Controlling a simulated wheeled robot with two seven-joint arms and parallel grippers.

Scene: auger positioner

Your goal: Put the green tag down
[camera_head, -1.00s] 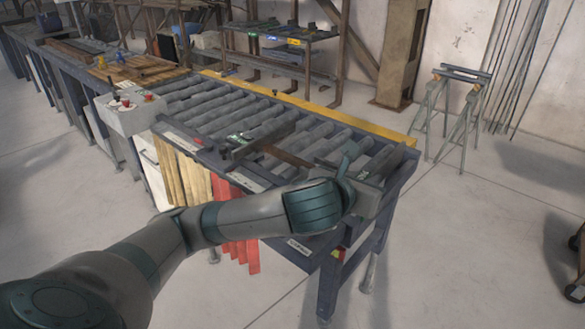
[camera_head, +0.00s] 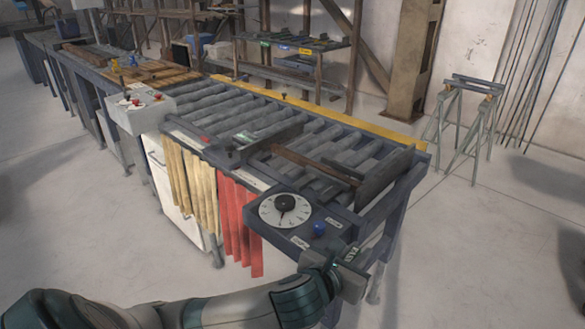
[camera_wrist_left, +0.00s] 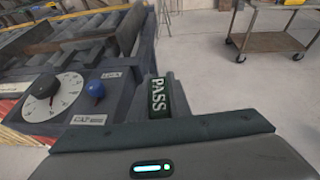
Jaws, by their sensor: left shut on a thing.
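The green tag is dark green with white letters reading PASS, and it stands out in front of my left wrist in the left wrist view (camera_wrist_left: 157,97). In the head view a small green and white patch of the tag (camera_head: 352,254) shows at the tip of my left gripper (camera_head: 350,266). The left gripper is shut on the tag and holds it just off the near right corner of the roller table (camera_head: 408,190), beside the dial panel. The fingers are mostly hidden. My right gripper is in neither view.
A white dial (camera_head: 270,213) with a black knob and a blue knob (camera_head: 319,229) sit on the panel close to the left gripper. Red strips (camera_head: 240,225) hang left of it. A trestle (camera_head: 462,125) and a wheeled cart (camera_wrist_left: 270,42) stand apart. The floor at right is open.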

